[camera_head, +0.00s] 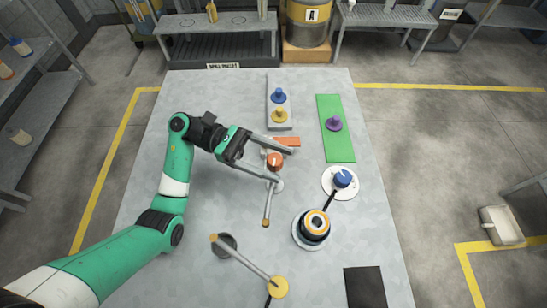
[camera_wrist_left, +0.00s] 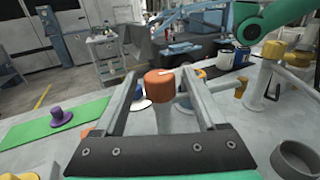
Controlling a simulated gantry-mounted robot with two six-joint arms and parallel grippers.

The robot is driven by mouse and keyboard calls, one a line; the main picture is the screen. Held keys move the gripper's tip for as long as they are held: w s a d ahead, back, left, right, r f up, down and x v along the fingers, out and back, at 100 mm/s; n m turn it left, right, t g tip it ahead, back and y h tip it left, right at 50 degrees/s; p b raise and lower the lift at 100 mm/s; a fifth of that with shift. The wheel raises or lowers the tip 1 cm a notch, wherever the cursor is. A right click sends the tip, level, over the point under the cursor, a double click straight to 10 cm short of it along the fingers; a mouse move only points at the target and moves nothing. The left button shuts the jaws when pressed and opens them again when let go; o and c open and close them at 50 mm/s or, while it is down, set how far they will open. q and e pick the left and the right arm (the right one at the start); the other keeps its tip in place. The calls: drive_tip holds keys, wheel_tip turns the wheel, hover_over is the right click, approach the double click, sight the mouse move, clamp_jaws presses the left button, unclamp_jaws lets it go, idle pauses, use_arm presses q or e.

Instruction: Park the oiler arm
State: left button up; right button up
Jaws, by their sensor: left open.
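My left gripper (camera_head: 285,163) is open, its two fingers on either side of an orange-capped post (camera_head: 275,160). In the left wrist view the orange cap (camera_wrist_left: 160,84) stands between the fingers (camera_wrist_left: 158,78); contact cannot be told. A grey swing arm with a mustard tip (camera_head: 266,210) extends toward the front from beside this post; the tip shows in the left wrist view (camera_wrist_left: 240,88). A second grey arm (camera_head: 245,260) runs from a yellow-capped post (camera_head: 278,286) to a mustard tip near a dark round cup (camera_head: 226,244). Which one is the oiler arm is unclear. My right gripper is out of view.
A grey plate (camera_head: 272,98) bears blue and yellow knobs. A purple knob (camera_head: 334,123) stands on a green strip (camera_head: 336,145). A blue knob (camera_head: 343,178) sits on a white disc, near a black reel with an orange ring (camera_head: 315,225). A black mat (camera_head: 365,287) lies front right.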

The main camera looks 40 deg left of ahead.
use_arm(q)
drive_tip(key=v, duration=1.1)
drive_tip(key=shift+a, duration=0.3)
drive_tip(key=shift+s, duration=0.15)
